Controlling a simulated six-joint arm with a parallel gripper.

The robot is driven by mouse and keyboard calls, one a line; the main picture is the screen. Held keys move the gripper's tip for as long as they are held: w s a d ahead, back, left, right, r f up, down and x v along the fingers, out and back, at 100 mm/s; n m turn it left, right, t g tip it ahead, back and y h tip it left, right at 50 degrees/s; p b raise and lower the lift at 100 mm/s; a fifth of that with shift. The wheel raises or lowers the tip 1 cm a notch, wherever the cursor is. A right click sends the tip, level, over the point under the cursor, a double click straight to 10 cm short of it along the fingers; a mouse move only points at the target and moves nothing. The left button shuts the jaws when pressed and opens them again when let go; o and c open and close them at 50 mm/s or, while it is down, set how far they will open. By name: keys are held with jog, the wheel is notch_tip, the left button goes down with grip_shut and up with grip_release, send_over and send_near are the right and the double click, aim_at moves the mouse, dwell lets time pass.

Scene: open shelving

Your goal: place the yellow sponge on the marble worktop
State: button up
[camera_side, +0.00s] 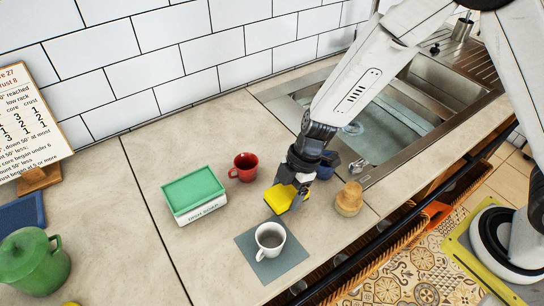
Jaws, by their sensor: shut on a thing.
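The yellow sponge (279,199) is in the middle of the view, over the marble worktop (165,140). My gripper (291,187) points down and is shut on the sponge. The gripper covers the sponge's right part. I cannot tell whether the sponge touches the worktop or hangs a little above it.
A white cup (270,239) stands on a grey mat (247,244) just in front of the sponge. A red mug (244,167), a green-topped box (193,190), a wooden shaker (349,199) and a blue mug (328,163) stand close around. A sink (385,125) lies behind right.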

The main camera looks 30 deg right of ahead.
aim_at(286, 200)
jog(key=shift+f, duration=1.55)
jog(key=shift+f, duration=0.2)
jog(key=o, duration=1)
jog(key=shift+c, duration=0.2)
jog(key=shift+r, duration=0.1)
jog(key=v, duration=1.2)
jog(key=shift+r, duration=0.15)
